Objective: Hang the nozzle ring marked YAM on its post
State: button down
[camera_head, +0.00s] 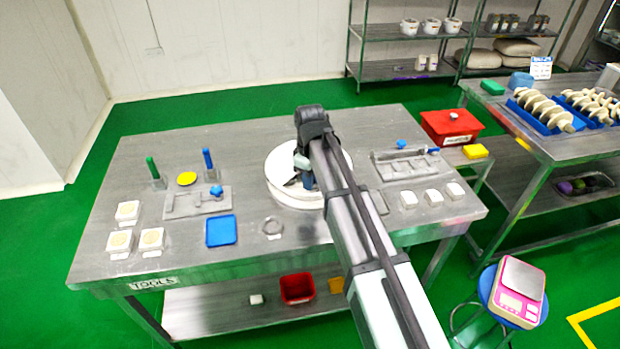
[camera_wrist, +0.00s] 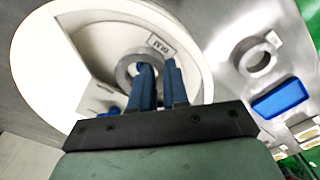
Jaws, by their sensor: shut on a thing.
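My gripper (camera_head: 306,182) is over the round white dish (camera_head: 276,188) in the middle of the table. In the wrist view its two blue fingers (camera_wrist: 160,82) are shut on a grey ring (camera_wrist: 124,70), which is partly hidden behind them. A small pale tag (camera_wrist: 160,45) with dark letters, seemingly YAM, shows beside the ring; I cannot tell whether it is fixed to it. A second grey ring (camera_head: 272,226) lies on the table by a small label, and also shows in the wrist view (camera_wrist: 258,55). I cannot make out the YAM post.
A blue tray (camera_head: 221,231) lies left of the loose ring. A green rod (camera_head: 153,167) and a blue rod (camera_head: 208,158) stand at the left. Metal fixtures (camera_head: 197,203) and white blocks (camera_head: 433,197) flank the dish. A red box (camera_head: 451,126) stands beyond the right edge.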

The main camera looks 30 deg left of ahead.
jog(key=shift+s+d+f, duration=0.1)
jog(key=shift+f, duration=0.6)
